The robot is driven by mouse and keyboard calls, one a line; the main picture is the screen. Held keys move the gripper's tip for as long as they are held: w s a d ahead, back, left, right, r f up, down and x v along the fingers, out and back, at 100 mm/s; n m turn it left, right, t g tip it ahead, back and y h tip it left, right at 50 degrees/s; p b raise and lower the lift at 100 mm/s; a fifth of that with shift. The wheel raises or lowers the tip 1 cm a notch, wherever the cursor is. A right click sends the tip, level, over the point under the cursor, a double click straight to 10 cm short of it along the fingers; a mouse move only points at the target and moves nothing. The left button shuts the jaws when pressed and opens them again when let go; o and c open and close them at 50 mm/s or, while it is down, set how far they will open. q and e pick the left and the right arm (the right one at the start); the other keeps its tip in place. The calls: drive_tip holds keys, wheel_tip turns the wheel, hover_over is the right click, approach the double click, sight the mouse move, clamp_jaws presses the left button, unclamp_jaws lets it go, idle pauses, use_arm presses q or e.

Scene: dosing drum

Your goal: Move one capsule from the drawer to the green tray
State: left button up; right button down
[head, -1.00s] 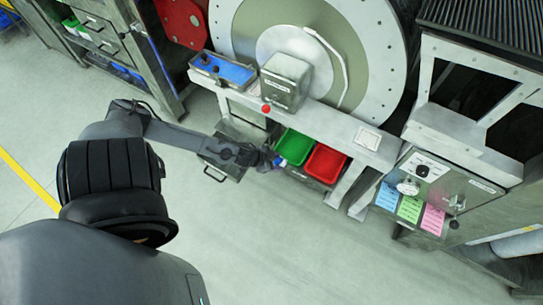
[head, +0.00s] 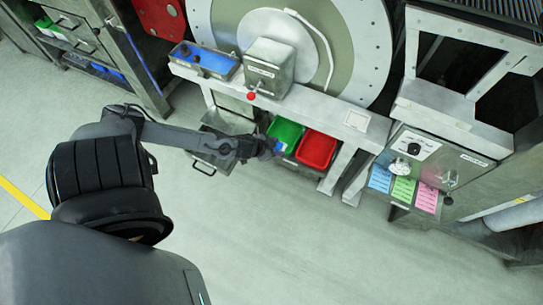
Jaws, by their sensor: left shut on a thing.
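The green tray (head: 287,132) stands beside a red tray (head: 317,149) under the front of the drum machine. My left arm comes in from the left, and my left gripper (head: 272,149) is at the near left edge of the green tray. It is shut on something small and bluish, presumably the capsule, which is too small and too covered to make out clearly. The open drawer (head: 212,161) lies left of the gripper, partly under my forearm; its contents cannot be made out. My right gripper is out of view.
A grey box with a red button (head: 251,96) and a blue-lined tray (head: 204,61) sit on the bench above. A control panel with coloured notes (head: 403,188) stands at the right. The floor in front is clear.

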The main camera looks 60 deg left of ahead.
use_arm(q)
drive_tip(key=w+a+b, duration=0.1)
drive_tip(key=w+a+f+b, duration=0.1)
drive_tip(key=b, duration=0.1)
drive_tip(key=w+a+f+b, duration=0.1)
drive_tip(key=w, duration=0.1)
drive_tip(key=shift+a+f+b, duration=0.1)
drive_tip(key=shift+f+b, duration=0.15)
drive_tip(key=shift+b, duration=0.05)
drive_tip(key=shift+w+a+f+b, duration=0.4)
drive_tip(key=shift+w+f, duration=0.2)
drive_tip(key=shift+f, duration=0.2)
drive_tip(key=shift+a, duration=0.1)
drive_tip(key=o, duration=0.7)
